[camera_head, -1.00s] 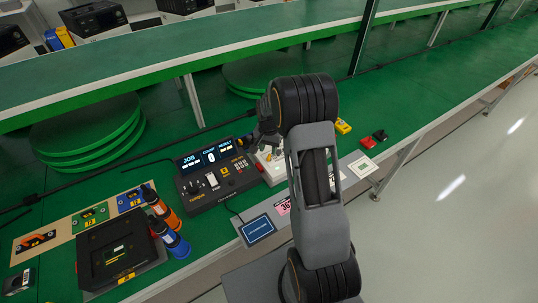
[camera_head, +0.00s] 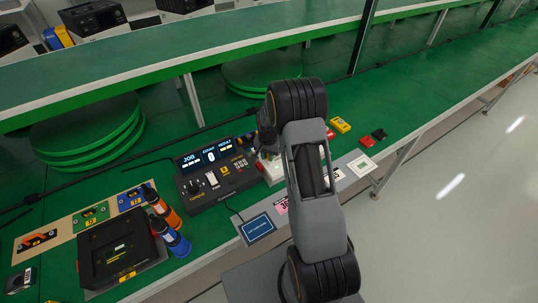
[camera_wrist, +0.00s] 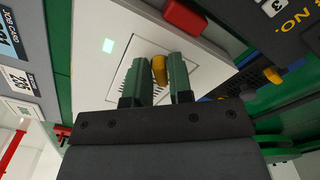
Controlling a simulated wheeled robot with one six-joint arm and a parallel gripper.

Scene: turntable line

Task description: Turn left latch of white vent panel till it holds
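The white vent panel (camera_wrist: 92,75) fills the middle of the wrist view, with a slotted grille by my fingers and a small lit green square. In the head view only part of the panel (camera_head: 272,172) shows, behind my arm. A yellow latch (camera_wrist: 159,68) stands on the panel at the grille. My gripper's (camera_wrist: 159,80) two green fingers are on either side of this latch, very close to it. Whether both fingers press on it cannot be seen. My gripper hides the near part of the panel, and the head view does not show the fingers clearly.
A red block (camera_wrist: 185,17) is at the panel's upper edge in the wrist view. A dark control box with a display (camera_head: 212,157) stands left of the panel. A blue bottle (camera_head: 172,240) and a black case (camera_head: 118,250) are further left. Yellow (camera_head: 341,124) and red parts lie right.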

